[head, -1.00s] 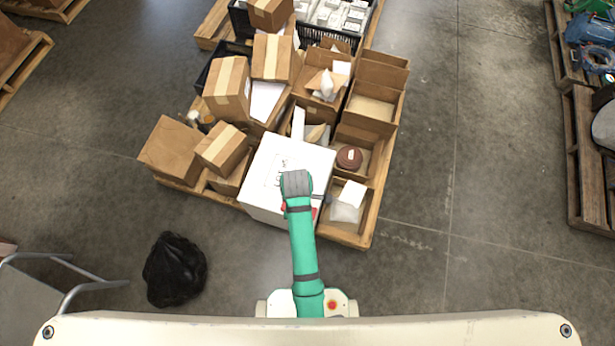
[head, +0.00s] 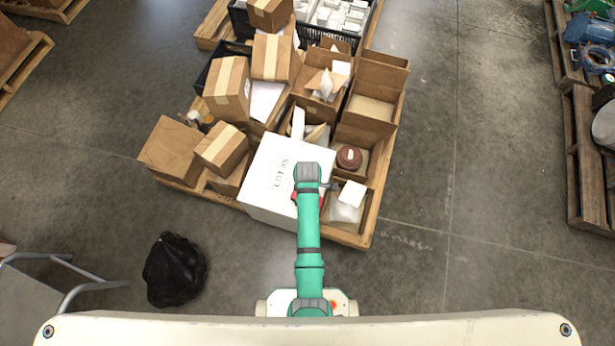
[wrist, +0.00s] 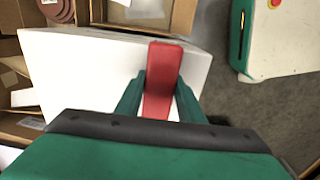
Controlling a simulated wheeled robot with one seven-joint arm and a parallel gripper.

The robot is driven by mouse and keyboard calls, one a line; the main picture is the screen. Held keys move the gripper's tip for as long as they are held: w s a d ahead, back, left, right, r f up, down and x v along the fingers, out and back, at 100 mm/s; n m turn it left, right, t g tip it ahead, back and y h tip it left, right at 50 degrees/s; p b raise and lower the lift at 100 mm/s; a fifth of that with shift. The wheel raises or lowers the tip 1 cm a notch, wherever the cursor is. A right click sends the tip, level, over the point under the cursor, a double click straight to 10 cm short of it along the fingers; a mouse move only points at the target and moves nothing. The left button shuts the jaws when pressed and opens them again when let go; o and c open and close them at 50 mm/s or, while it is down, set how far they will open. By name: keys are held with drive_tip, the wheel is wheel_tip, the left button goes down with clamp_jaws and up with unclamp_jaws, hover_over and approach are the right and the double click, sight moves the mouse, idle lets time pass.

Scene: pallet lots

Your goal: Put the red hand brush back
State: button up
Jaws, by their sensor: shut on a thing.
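The red hand brush (wrist: 163,78) is between the two fingers of my gripper (wrist: 158,92), which is shut on it. In the wrist view the brush shows as a long red shape pointing away from the gripper, over the white box (wrist: 75,65). In the head view my arm hides most of the brush; only small red bits (head: 294,196) show beside the arm's end. The white box (head: 268,185) with writing on top stands at the front of the pallet, below the arm's end. I cannot tell whether the brush touches the box.
Open cardboard boxes stand right of the white box, one with a brown round thing (head: 349,157), one with white packets (head: 347,207). Closed cartons (head: 222,148) stand left. A black bag (head: 174,270) lies on the floor at left.

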drive_tip(key=shift+f, duration=0.1)
drive_tip(key=o, duration=1)
drive_tip(key=shift+s, duration=0.1)
